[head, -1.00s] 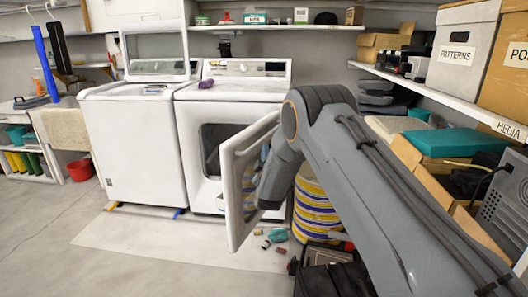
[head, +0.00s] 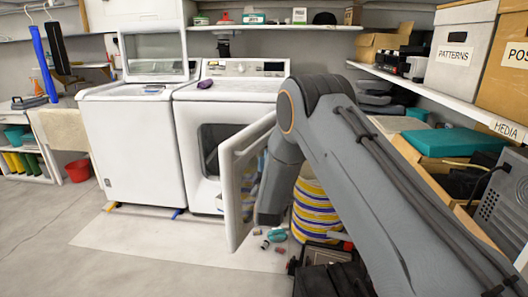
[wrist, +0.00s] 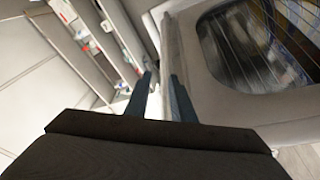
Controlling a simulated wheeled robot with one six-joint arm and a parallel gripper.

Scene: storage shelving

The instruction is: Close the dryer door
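The white front-loading dryer (head: 240,89) stands at the back, and its door (head: 232,212) stands open, swung out toward me. The dark drum opening (head: 212,140) shows partly behind it. My arm reaches down just right of the door, and my gripper is hidden in the head view. In the wrist view, my gripper (wrist: 160,88) has its two fingers apart, close to the door's edge. The door's panel with its oval window (wrist: 240,45) fills the right side there. I cannot tell whether the fingers touch the door.
A white washer (head: 140,148) with a raised lid stands left of the dryer. A striped yellow, blue and white basket (head: 316,210) stands right of the door, with small items on the floor (head: 272,236). Shelves with boxes (head: 460,48) line the right.

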